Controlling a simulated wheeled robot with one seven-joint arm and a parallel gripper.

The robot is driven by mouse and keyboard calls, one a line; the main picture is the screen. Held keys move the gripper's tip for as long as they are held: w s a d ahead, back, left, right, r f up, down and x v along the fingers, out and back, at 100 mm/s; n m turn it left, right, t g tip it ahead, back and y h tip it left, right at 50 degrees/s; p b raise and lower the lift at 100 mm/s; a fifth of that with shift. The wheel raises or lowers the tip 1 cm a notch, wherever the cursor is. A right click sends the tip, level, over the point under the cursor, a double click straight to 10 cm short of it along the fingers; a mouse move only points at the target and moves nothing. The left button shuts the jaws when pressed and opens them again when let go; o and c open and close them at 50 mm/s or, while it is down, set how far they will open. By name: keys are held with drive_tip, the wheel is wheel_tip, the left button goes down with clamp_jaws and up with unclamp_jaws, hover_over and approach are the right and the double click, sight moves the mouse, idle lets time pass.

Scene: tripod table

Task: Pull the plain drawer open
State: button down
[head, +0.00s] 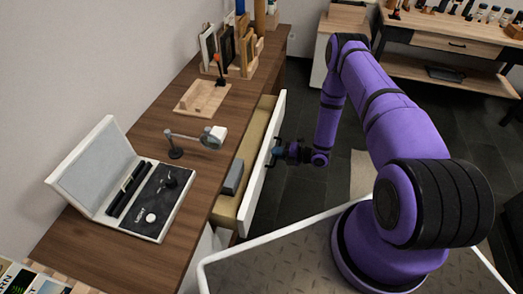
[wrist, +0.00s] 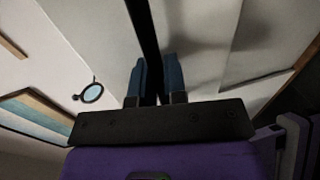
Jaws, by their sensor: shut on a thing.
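The plain drawer with a white front (head: 262,165) stands pulled out from the wooden desk (head: 150,115) in the head view. Its light wooden inside shows, with a grey box (head: 233,177) in it. My gripper (head: 277,152) is at the outer face of the drawer front. In the wrist view the blue fingers (wrist: 158,78) are shut on a dark bar, the drawer handle (wrist: 143,25), which runs between them. The pale drawer front fills much of the view behind. In the head view the handle itself is mostly hidden by my gripper.
On the desk are an open white case (head: 90,165), a small lamp-like stand (head: 195,138), a wooden tray (head: 200,98) and a rack of frames (head: 235,50). A second table (head: 450,45) with bottles stands at the back right. Dark floor (head: 310,190) lies beside the drawer.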

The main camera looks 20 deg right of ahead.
drive_tip(key=f+v, duration=0.3)
drive_tip(key=v, duration=1.3)
drive_tip(key=shift+s+d+f, duration=0.2)
drive_tip(key=shift+s+d, duration=0.3)
drive_tip(key=shift+d, duration=0.1)
drive_tip(key=c, duration=1.2)
unclamp_jaws()
drive_tip(key=shift+d, duration=0.1)
drive_tip(key=v, duration=1)
drive_tip(key=shift+s+d, duration=0.15)
drive_tip(key=shift+d, duration=0.1)
drive_tip(key=shift+r, duration=0.1)
